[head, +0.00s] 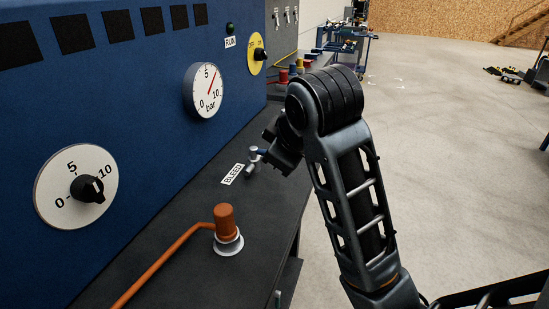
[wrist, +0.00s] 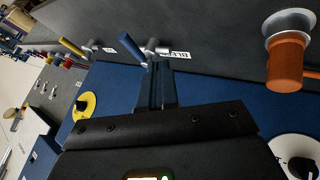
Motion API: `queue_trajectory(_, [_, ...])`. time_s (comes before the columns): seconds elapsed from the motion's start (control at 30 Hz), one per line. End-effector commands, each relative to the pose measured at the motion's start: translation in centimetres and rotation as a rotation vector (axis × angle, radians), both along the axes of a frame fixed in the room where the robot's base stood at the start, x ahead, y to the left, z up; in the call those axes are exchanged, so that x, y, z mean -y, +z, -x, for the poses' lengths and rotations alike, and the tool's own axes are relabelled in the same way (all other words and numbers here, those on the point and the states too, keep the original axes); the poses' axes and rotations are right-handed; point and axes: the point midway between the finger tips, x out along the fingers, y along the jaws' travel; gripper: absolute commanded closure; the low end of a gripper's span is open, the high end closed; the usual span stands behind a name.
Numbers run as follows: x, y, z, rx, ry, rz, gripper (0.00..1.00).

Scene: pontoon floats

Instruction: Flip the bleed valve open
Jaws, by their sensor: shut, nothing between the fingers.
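The bleed valve has a grey metal body (wrist: 153,47) and a blue lever (wrist: 130,47), beside a white BLEED label (wrist: 178,55). In the wrist view the lever slants up and left from the body. In the head view the small valve (head: 253,153) stands on the dark bench top by its label (head: 232,174), partly hidden by my gripper. My gripper (wrist: 161,68) is shut and empty, its fingertips close to the valve body just beside the lever. I cannot tell whether they touch it.
An orange capped fitting with a pipe (head: 226,222) stands nearer on the bench. A yellow-levered valve (wrist: 74,47) stands farther along. Open floor lies right.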

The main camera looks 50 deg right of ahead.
Motion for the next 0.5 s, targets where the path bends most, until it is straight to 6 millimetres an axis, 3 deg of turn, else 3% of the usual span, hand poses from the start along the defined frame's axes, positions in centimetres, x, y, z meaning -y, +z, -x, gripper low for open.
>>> queue_trajectory(0.17, [0.4,-1.1,-0.6,-0.002,0.0,-0.001,1.0])
queue_trajectory(0.5, [2.5,-5.8,-4.0,-0.004,-0.002,-0.002,1.0])
